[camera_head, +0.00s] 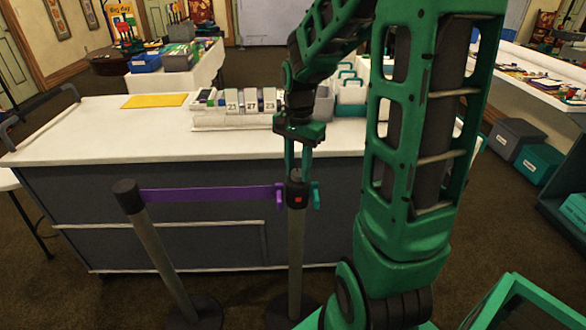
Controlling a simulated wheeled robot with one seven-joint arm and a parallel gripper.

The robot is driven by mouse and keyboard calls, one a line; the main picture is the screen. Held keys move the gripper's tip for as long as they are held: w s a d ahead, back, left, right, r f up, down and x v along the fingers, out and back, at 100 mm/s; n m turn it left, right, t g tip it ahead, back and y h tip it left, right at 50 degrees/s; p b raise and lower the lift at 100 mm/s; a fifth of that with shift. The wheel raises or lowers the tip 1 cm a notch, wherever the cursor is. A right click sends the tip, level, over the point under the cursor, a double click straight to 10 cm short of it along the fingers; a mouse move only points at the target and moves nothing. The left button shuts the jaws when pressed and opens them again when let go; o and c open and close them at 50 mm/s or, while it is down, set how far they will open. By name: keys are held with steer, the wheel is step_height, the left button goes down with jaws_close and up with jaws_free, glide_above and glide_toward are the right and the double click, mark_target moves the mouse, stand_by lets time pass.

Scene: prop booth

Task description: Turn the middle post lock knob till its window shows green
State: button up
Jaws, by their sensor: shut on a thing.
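The middle post (296,245) stands upright in front of the counter, with a dark head on top. A small window (298,198) on the front of that head shows red. My gripper (297,170) reaches down from above and is shut on the lock knob (296,174) at the top of the head. The fingers hide much of the knob. A purple belt (210,195) runs from the left post (158,245) to a purple end piece at the middle post's left side. A teal end piece (315,195) sits on its right side.
The white-topped counter (80,135) stands just behind the posts. It bears a yellow sheet (155,100), number displays (240,105) and teal-handled boxes (350,92). My green arm covers the right middle. Grey and teal bins (540,163) stand on the floor at right.

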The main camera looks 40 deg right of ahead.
steer(key=n, duration=0.4)
steer(key=shift+w+r, duration=0.15)
steer(key=shift+w, duration=0.2)
steer(key=shift+o, duration=0.2)
steer(key=n, duration=0.4)
steer(key=shift+n, duration=0.4)
steer(key=n, duration=0.5)
steer(key=shift+n, duration=0.4)
steer(key=shift+s+n, duration=0.1)
steer(key=shift+n, duration=0.7)
steer(key=shift+s, duration=0.15)
steer(key=shift+c, duration=0.2)
steer(key=o, duration=1.1)
